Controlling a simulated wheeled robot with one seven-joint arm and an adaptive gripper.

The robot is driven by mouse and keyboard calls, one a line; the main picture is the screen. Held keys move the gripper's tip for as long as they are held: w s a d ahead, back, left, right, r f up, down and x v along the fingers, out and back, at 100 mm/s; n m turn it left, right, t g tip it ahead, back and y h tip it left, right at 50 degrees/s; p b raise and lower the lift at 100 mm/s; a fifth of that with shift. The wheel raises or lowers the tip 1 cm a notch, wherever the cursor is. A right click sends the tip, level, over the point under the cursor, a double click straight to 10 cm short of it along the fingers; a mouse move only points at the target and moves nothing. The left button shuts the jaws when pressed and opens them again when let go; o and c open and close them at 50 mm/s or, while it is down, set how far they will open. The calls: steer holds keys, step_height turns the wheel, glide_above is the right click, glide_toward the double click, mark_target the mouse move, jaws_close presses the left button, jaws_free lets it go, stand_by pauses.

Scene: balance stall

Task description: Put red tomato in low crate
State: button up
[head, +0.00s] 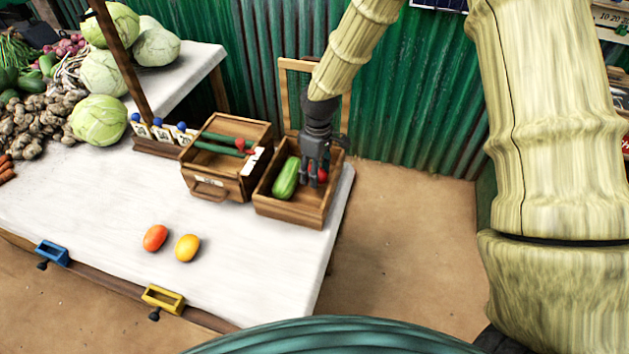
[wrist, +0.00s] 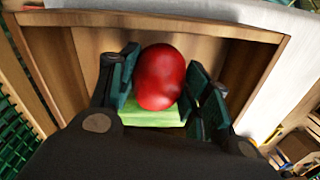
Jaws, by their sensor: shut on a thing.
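A red tomato (wrist: 160,78) is between the two fingers of my gripper (wrist: 163,92) in the wrist view. In the head view my gripper (head: 317,172) reaches down into the low wooden crate (head: 290,213), and a bit of the red tomato (head: 322,174) shows beside the fingers. My gripper is shut on the tomato. A green vegetable (head: 286,178) lies in the crate to the left of the gripper; something green also shows below the tomato in the wrist view (wrist: 155,114). I cannot tell whether the tomato touches the crate floor.
An orange-red fruit (head: 155,238) and a yellow one (head: 187,248) lie on the white table (head: 90,215). Cabbages (head: 99,121) are at the far left.

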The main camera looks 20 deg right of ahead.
steer(key=shift+f+p, duration=0.3)
steer(key=shift+f, duration=1.8)
steer(key=shift+f, duration=0.1)
steer(key=o, duration=1)
steer(key=shift+o, duration=0.2)
steer(key=r, duration=0.4)
steer(key=r+b, duration=0.1)
steer(key=r, duration=0.7)
steer(key=shift+w+d+r+b, duration=0.1)
steer(key=shift+w+d+b, duration=0.25)
steer(key=shift+w, duration=0.05)
